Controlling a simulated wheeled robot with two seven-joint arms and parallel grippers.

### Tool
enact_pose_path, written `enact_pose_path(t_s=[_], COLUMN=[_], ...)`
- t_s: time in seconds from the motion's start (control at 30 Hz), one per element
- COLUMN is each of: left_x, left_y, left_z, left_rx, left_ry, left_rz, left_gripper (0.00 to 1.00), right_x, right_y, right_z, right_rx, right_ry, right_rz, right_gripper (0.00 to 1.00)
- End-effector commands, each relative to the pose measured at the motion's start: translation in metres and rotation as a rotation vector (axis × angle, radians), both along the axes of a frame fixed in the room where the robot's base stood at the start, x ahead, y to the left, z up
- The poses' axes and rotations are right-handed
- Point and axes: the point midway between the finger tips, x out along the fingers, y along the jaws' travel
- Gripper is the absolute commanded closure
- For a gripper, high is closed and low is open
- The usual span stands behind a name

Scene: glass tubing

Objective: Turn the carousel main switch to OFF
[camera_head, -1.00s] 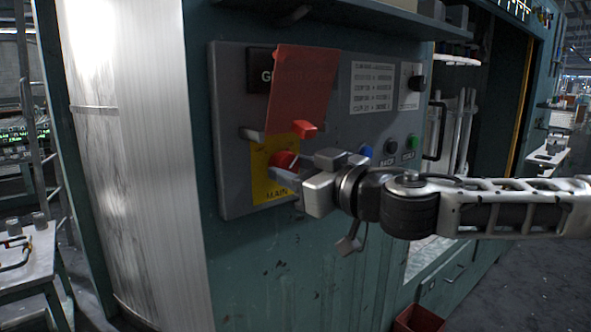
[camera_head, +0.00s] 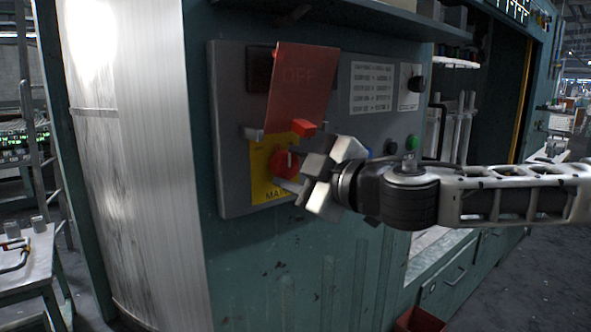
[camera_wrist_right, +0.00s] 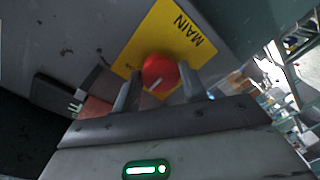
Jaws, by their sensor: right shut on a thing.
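The main switch (camera_head: 284,163) is a red rotary knob on a yellow plate (camera_head: 262,188) marked MAIN, at the lower left of the grey control panel (camera_head: 232,190). My left gripper is not in view.
A shelf edge overhangs the panel.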

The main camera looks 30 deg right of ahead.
Motion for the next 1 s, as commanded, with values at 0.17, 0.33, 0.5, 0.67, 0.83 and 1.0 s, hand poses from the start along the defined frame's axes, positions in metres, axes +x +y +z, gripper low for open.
enact_pose_path(t_s=[0.17, 0.33, 0.5, 0.67, 0.83, 1.0], left_x=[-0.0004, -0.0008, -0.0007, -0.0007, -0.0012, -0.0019], left_y=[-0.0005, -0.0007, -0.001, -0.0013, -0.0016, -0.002], left_z=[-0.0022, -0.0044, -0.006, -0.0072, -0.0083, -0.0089], left_rx=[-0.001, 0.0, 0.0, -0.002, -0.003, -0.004], left_ry=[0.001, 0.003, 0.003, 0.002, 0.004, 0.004], left_rz=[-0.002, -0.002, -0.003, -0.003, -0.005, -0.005], left_gripper=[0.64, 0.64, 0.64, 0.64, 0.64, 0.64], right_x=[0.0002, 0.0002, 0.0002, 0.0002, 0.0002, 0.0003], right_y=[-0.0001, 0.0001, 0.0002, 0.0003, 0.0002, 0.0003], right_z=[0.0002, 0.0002, 0.0005, 0.001, 0.0016, 0.002], right_rx=[-0.169, -0.331, -0.482, -0.604, -0.703, -0.767], right_ry=[-0.014, -0.026, -0.039, -0.049, -0.057, -0.062], right_rz=[0.0, -0.001, -0.002, -0.003, -0.003, -0.004], right_gripper=[0.8, 0.8, 0.8, 0.8, 0.8, 0.8])
